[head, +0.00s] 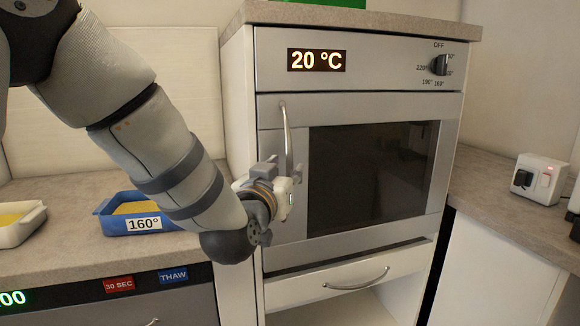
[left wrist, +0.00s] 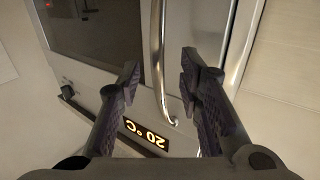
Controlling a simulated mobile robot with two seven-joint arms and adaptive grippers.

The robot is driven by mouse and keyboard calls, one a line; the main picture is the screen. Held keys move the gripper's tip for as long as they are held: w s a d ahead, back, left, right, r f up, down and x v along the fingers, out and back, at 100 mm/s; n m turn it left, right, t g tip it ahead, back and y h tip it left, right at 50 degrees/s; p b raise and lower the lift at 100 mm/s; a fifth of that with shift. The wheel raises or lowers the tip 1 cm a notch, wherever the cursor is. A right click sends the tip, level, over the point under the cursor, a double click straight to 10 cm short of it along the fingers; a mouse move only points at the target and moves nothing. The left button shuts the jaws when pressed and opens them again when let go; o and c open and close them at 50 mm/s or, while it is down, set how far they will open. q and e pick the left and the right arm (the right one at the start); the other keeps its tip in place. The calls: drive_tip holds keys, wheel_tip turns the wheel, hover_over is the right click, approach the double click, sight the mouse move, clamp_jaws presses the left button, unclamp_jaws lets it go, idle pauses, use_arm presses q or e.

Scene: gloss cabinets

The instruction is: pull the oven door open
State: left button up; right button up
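The oven door (head: 375,170) is silver with a dark window and looks shut. Its handle (head: 286,130) is an upright metal bar on the door's left side; the lower part is hidden behind my gripper. My left gripper (head: 283,174) is at the handle's lower part. In the left wrist view my left gripper (left wrist: 159,66) is open, with one dark finger on each side of the handle (left wrist: 157,50). Gaps show between both fingers and the bar. The door (left wrist: 95,45) shows behind them. My right gripper is in neither view.
Above the door is a panel with a 20 °C display (head: 317,60) and a dial (head: 440,65). A drawer (head: 350,283) sits below. A blue tray (head: 150,224) labelled 160° stands on the left counter (head: 60,262). The right counter (head: 500,195) holds a white socket box (head: 539,178).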

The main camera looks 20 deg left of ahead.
sight(288, 168)
use_arm(q)
drive_tip(key=shift+w, duration=1.6)
drive_tip(key=shift+c, duration=0.5)
clamp_jaws()
